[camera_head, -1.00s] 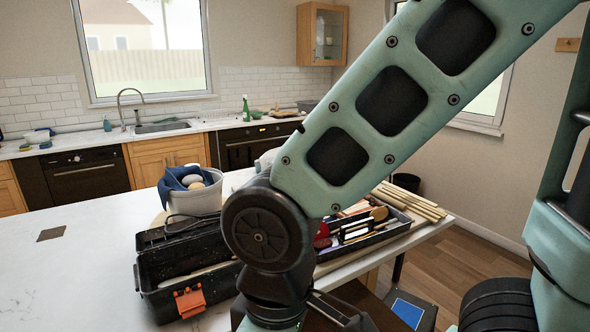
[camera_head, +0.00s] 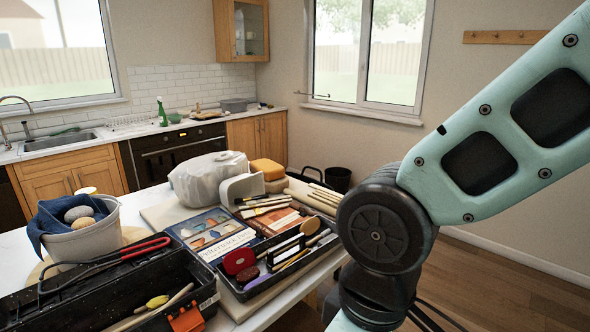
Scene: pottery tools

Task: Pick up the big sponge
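Rounded grey and tan pieces (camera_head: 80,213) sit in a bucket (camera_head: 85,243) at the left. My arm crosses the right side of the view, right of the sponge. My gripper is out of view.
A black tool tray (camera_head: 265,284) with brushes and tools and an open black toolbox (camera_head: 100,300) fill the near table. Books (camera_head: 210,230) lie behind the tray, and wooden sticks (camera_head: 318,196) lie right of the sponge. Open floor (camera_head: 490,275) is at the right.

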